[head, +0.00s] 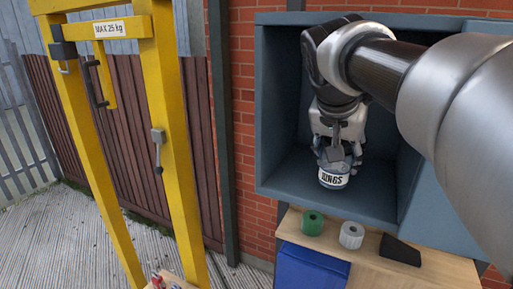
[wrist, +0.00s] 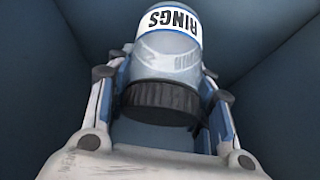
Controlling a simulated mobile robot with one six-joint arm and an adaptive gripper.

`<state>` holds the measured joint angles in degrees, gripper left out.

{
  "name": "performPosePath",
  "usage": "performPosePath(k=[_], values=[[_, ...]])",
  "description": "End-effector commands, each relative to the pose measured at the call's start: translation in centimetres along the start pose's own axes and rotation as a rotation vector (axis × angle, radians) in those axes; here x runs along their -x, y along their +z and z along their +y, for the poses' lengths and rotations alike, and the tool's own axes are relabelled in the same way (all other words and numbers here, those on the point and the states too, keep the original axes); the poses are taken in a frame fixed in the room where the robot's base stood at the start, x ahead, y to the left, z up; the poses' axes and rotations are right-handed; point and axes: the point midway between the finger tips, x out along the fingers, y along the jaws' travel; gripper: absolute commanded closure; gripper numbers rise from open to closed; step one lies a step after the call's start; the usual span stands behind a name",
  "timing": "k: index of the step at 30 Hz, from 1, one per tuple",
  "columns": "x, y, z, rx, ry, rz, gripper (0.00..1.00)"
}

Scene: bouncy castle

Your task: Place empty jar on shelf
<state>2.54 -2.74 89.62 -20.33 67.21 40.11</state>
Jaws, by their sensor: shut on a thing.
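The jar (head: 334,179) is clear, with a white label reading "RINGS". It is inside the blue shelf box (head: 280,182), near the floor of the box. My gripper (head: 338,152) is shut on the jar from above. In the wrist view the jar (wrist: 168,60) is between the two fingers of my gripper (wrist: 165,95), with its dark lid (wrist: 160,98) towards the palm. The jar looks see-through, with no clear contents. I cannot tell whether its base touches the shelf floor.
Below the box is a wooden top (head: 360,268) with a green roll (head: 312,223), a grey-white roll (head: 351,236) and a black wedge (head: 400,250). A blue bin (head: 310,270) is underneath. A yellow frame (head: 172,130) stands at left. The box walls are close around my gripper.

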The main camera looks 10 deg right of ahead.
Motion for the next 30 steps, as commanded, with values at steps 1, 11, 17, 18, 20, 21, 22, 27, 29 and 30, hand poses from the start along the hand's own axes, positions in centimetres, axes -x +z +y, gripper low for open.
performPosePath(k=[1,11,17,18,20,21,22,27,29,30], values=[[-0.51,0.38,0.01,0.001,0.000,0.000,0.76],[-1.06,0.71,-0.02,0.000,-0.001,0.001,0.76],[-1.38,0.92,-0.02,0.000,0.000,0.001,0.49],[-1.36,0.91,-0.02,0.000,0.000,0.001,0.47],[-1.35,0.91,-0.02,0.000,0.000,0.001,0.43],[-1.34,0.91,-0.02,0.000,0.000,0.001,0.40],[-1.34,0.90,-0.02,0.000,0.000,0.001,0.38],[-1.34,0.90,-0.02,0.000,0.000,0.001,0.32],[-1.34,0.90,-0.02,0.000,0.000,0.001,0.32],[-1.34,0.90,-0.02,0.000,0.000,0.001,0.32]])
